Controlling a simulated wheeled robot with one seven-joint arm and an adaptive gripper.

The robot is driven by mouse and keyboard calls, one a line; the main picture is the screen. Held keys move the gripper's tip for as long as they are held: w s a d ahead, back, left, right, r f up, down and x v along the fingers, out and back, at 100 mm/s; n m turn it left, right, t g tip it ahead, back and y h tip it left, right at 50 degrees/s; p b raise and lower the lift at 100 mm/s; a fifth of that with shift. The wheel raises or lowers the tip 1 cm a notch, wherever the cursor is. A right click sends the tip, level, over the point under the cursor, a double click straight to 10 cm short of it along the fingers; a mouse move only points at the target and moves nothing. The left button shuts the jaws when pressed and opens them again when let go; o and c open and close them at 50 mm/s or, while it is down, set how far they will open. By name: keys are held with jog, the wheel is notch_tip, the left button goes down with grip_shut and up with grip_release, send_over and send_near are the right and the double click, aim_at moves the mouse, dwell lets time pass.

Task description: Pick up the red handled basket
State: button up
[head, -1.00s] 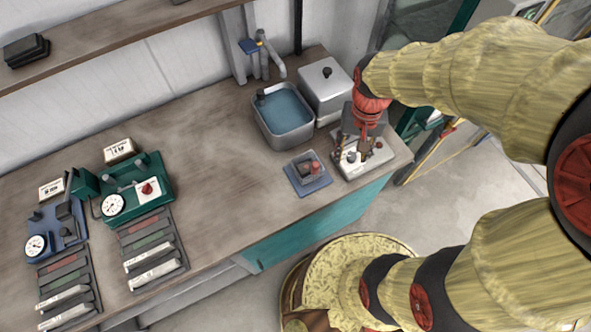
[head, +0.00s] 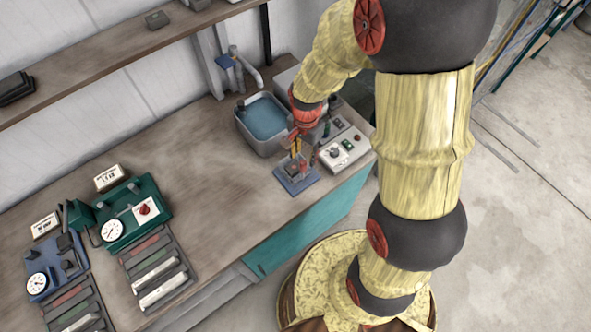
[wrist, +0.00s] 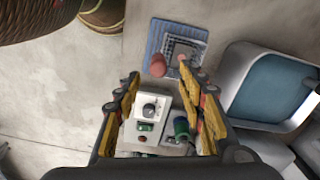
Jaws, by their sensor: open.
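The small grey basket (wrist: 182,50) with red handle parts sits on a blue mat (wrist: 153,42) in the upper middle of the wrist view. My gripper (wrist: 159,72) is open and empty, its yellow-padded fingers pointing toward the basket.
A metal basin of blue water (head: 265,118) stands behind the mat. A white control box (head: 343,152) with knobs is close on the right. Gauge devices (head: 130,212) and tray racks (head: 158,268) lie at left. The bench middle is clear.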

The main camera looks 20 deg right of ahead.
aim_at(304, 161)
jog(key=shift+s+f, duration=0.15)
jog(key=shift+f, duration=2.65)
jog(key=c, duration=0.3)
jog(key=c, duration=0.7)
grip_shut()
